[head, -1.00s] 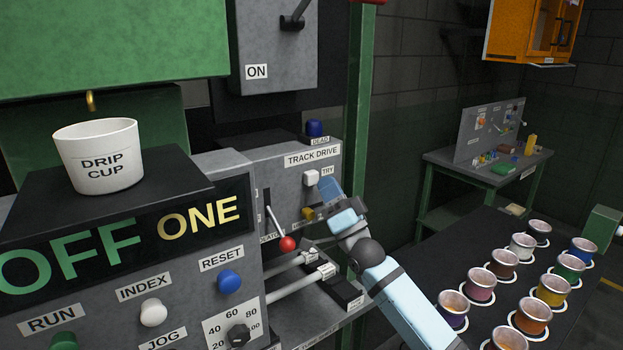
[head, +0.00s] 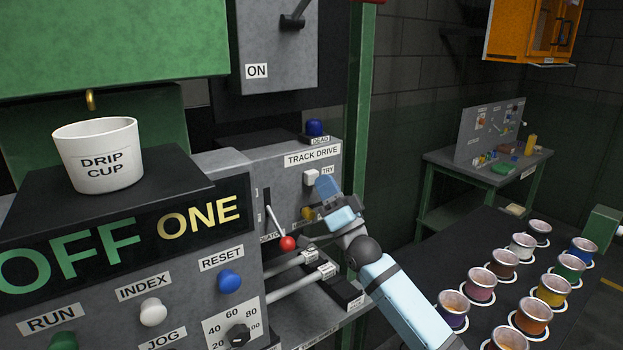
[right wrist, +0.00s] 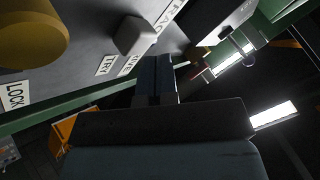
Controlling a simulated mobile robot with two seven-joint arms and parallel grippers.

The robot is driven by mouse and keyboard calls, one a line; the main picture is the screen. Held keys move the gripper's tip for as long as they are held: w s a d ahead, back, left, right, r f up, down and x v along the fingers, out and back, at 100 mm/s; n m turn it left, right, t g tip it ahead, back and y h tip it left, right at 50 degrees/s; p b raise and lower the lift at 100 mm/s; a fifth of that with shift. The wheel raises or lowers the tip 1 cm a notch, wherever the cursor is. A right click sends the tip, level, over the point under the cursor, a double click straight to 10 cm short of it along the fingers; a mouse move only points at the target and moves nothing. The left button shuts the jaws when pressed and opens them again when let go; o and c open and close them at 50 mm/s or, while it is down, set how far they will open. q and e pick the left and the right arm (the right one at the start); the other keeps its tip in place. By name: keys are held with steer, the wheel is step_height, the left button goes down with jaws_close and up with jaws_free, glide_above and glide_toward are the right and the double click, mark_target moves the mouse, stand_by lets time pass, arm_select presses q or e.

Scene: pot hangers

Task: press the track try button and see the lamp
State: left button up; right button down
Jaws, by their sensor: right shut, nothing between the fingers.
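The white square TRY button (head: 311,177) is on the grey TRACK DRIVE panel (head: 285,182). It also shows in the right wrist view (right wrist: 134,37), beside the fingertips and the TRY label. My right gripper (head: 324,186) is shut and empty, its tips just right of and slightly below the button; in the right wrist view its fingers (right wrist: 156,66) point towards the panel. I cannot tell whether they touch the button. A blue dome (head: 314,127), perhaps the lamp, sits on top of the panel above a DEAD label and looks dark. My left gripper is not in view.
A yellow knob (head: 307,213) is below the button, partly beside my gripper. A red-ball lever (head: 288,243) stands to its left. A green post (head: 357,110) rises close on the right. Paint pots (head: 503,263) stand on a dark table at right.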

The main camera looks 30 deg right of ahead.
steer(key=shift+w, duration=0.45)
stand_by(0.6)
steer(key=shift+s, duration=0.95)
steer(key=s+p, duration=0.1)
steer(key=s, duration=0.5)
steer(key=shift+d+p, duration=0.25)
steer(key=shift+p, duration=0.1)
stand_by(0.5)
